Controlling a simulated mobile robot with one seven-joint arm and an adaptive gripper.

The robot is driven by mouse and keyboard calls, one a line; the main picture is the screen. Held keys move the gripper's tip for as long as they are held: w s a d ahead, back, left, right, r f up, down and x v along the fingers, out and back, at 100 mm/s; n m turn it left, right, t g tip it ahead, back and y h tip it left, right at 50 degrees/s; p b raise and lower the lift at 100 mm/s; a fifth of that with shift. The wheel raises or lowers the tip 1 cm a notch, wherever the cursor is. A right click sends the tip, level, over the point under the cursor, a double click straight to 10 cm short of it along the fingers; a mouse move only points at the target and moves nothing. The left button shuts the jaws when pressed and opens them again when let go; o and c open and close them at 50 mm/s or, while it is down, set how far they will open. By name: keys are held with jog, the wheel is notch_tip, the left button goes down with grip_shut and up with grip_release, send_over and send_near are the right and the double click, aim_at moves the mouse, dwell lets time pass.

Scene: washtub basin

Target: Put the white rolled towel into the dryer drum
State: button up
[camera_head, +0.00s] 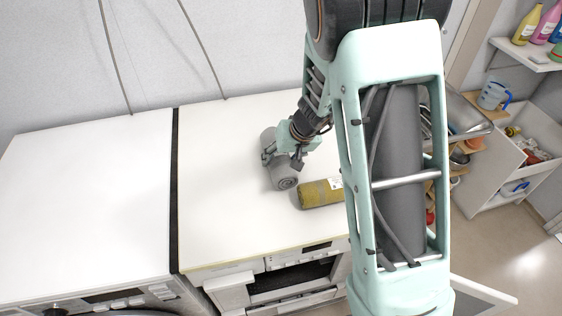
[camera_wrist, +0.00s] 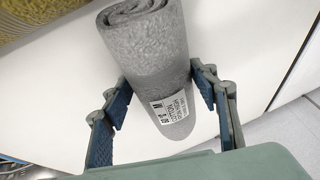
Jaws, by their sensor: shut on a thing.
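A rolled towel (camera_head: 285,181), grey in these views, is on or just above the white top of the right-hand machine. In the wrist view the grey towel (camera_wrist: 150,60) has a white printed label and its spiral end points up. My gripper (camera_head: 281,158) is shut on this towel, with one blue-padded finger on each side in the wrist view (camera_wrist: 160,98). No clearly white rolled towel shows. The right-hand machine (camera_head: 230,200) has a dark opening in its front, partly hidden by my arm. I cannot make out a dryer drum.
A yellow rolled towel (camera_head: 320,194) lies right beside the grey one. Another white machine (camera_head: 85,210) stands to the left across a dark gap. On the right are a shelf with bottles (camera_head: 527,25), a metal basin (camera_head: 465,112) and a white cabinet (camera_head: 500,165). The left machine top is clear.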

jog(key=shift+r, duration=0.1)
jog(key=o, duration=1.4)
